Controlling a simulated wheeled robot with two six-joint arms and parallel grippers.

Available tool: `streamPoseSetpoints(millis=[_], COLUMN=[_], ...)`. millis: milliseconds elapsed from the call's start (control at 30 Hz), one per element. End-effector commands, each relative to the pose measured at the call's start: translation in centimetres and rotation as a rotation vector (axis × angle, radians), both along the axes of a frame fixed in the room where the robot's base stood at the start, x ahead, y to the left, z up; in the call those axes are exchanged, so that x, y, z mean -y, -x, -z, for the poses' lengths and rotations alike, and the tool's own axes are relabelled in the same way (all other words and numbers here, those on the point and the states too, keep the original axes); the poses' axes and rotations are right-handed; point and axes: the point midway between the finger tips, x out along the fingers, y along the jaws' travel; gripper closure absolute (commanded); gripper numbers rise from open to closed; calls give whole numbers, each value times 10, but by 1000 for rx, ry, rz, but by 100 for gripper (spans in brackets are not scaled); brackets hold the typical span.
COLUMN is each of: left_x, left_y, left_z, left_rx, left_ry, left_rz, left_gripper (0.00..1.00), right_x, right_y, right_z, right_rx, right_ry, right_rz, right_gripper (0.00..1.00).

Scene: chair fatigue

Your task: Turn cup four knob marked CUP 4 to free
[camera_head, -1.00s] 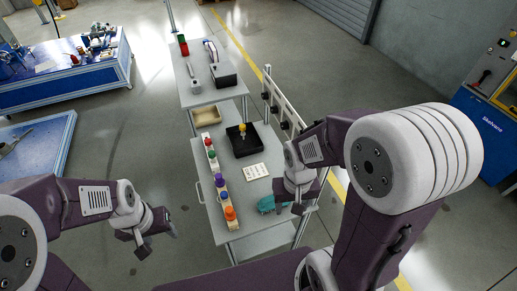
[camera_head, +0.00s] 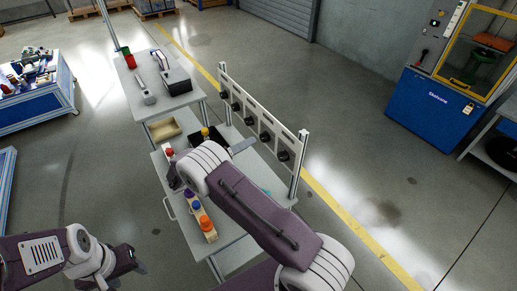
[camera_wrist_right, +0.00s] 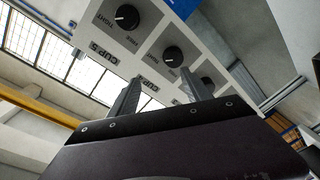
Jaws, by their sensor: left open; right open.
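The grey knob panel (camera_head: 262,128) stands along the right side of the cart with several black knobs. In the right wrist view the panel (camera_wrist_right: 146,62) is tilted. The CUP 4 knob (camera_wrist_right: 173,56) shows just beyond the fingertips, next to the CUP 5 knob (camera_wrist_right: 127,17); its pointer is hard to read. My right gripper (camera_wrist_right: 162,88) is open and empty, its fingers apart and no contact visible. In the head view my right arm mostly hides this gripper. My left gripper (camera_head: 125,262) is open and empty at lower left, away from the cart.
The cart (camera_head: 228,238) carries a strip (camera_head: 208,233) of coloured knobs, a black tray (camera_head: 198,138) and a beige bin (camera_head: 163,131). A blue machine (camera_head: 435,105) stands at right. The floor right of the panel is clear.

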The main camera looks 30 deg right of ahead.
Motion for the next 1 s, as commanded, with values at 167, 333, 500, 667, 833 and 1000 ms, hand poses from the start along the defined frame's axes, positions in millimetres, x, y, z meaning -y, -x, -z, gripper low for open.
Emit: streamPoseSetpoints(millis=[167, 333, 500, 667, 833, 1000], left_x=[0, 0, 0, 0, 0, 0], left_y=[0, 0, 0, 0, 0, 0], left_z=[9, 5, -4, -11, -13, -13], left_rx=[0, 1, 1, 1, 1, 0], left_ry=[0, 0, 0, 0, 0, 0], left_rz=[0, 0, 0, 0, 0, 0], left_gripper=[47, 47, 47, 47, 47, 47], right_x=[-19, -12, 21, 51, 68, 70], right_y=[-3, -4, -11, -18, -23, -24], right_z=[35, 33, 32, 33, 34, 35], right_rx=[-32, -36, -39, -38, -38, -38], right_ry=[45, 46, 44, 43, 43, 43], right_rz=[-61, -59, -56, -56, -58, -60], right_gripper=[43, 43, 43, 43, 43, 43])
